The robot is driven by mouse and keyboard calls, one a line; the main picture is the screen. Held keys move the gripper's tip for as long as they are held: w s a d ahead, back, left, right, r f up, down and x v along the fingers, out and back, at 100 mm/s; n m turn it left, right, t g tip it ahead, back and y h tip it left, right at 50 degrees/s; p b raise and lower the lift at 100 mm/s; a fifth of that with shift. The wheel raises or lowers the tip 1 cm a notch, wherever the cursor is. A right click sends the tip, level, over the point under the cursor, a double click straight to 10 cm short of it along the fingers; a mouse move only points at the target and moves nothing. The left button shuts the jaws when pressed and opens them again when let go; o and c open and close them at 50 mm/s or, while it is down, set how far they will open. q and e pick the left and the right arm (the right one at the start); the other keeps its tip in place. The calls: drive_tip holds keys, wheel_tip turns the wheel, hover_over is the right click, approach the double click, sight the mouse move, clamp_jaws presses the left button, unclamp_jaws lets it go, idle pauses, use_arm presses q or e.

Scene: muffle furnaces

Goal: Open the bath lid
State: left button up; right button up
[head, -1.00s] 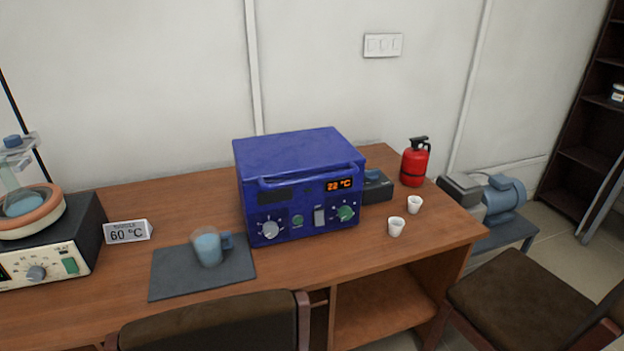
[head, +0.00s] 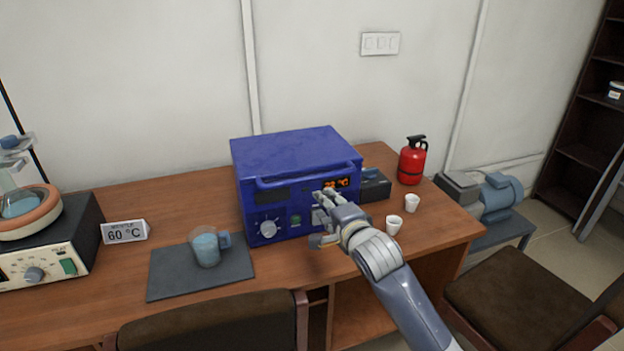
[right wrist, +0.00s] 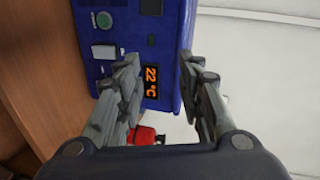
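The blue bath (head: 290,160) stands on the wooden desk with its lid (head: 295,148) down and a bar handle (head: 290,178) along the front top edge. Its front has knobs, a green button and a display reading 22 °C. My right gripper (head: 323,218) is in front of the bath's right front, partly covering the display and controls. In the right wrist view the bath's front (right wrist: 130,30) and display (right wrist: 151,82) show beyond the two spread fingers (right wrist: 160,85). The gripper is open with nothing between its fingers. My left gripper is not in view.
A mug (head: 206,247) of blue liquid stands on a dark mat (head: 170,283) left of the bath. Two white cups (head: 394,225) and a red extinguisher (head: 412,160) stand at right. A 60 °C sign (head: 124,232) is at left. Chairs (head: 210,325) border the desk's front.

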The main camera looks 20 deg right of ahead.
sight(313, 180)
drive_tip(key=shift+m+t, duration=0.4)
drive_tip(key=shift+m, duration=0.2)
drive_tip(key=shift+w+r+p, duration=0.15)
drive_tip(key=shift+w+p, duration=0.35)
drive_tip(key=shift+w, duration=5.5)
clamp_jaws()
